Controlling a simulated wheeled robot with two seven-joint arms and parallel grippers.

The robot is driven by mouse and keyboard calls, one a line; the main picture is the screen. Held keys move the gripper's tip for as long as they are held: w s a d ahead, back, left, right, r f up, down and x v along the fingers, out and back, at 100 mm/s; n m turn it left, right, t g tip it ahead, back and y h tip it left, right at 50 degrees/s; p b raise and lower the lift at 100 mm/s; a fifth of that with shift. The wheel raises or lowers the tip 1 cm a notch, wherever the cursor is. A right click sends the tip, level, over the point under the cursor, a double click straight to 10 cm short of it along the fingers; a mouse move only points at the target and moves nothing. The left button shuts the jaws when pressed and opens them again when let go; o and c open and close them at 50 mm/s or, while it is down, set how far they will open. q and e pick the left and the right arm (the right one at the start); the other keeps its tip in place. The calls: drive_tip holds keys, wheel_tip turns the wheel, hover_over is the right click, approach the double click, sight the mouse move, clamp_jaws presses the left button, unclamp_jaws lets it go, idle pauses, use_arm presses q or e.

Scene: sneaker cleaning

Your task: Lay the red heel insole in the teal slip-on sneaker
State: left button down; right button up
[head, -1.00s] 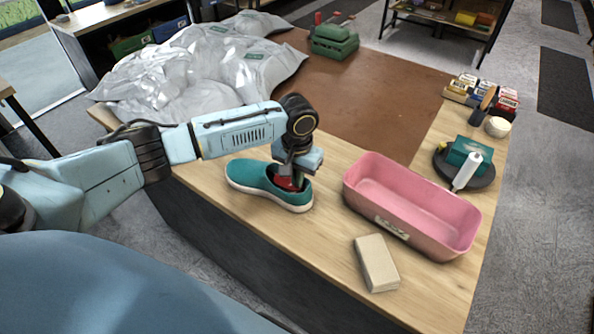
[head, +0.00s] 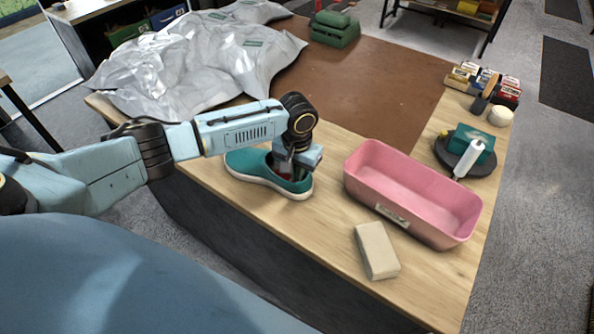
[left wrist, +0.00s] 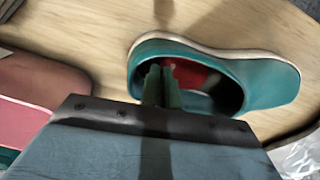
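The teal slip-on sneaker (head: 255,168) stands upright on the wooden table, with its pale sole down and its opening towards the right. My left gripper (head: 285,170) points down into the opening, its fingers partly hidden by the shoe wall. In the left wrist view the sneaker (left wrist: 272,82) lies beyond the fingers, which are close together. The red heel insole (left wrist: 190,74) is inside the shoe opening, at the fingertips (left wrist: 162,80), and looks pinched between them. Its lower part is hidden. My right gripper is not in view.
A pink bin (head: 412,195) stands right of the sneaker, with a beige block (head: 377,250) in front of it. Crumpled silvery plastic (head: 190,65) covers the back left. A turntable with a white tube (head: 468,158) is at the right. The brown mat (head: 375,85) is mostly clear.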

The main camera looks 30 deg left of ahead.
use_arm(q)
drive_tip(key=shift+f, duration=0.55)
drive_tip(key=c, duration=1.6)
unclamp_jaws()
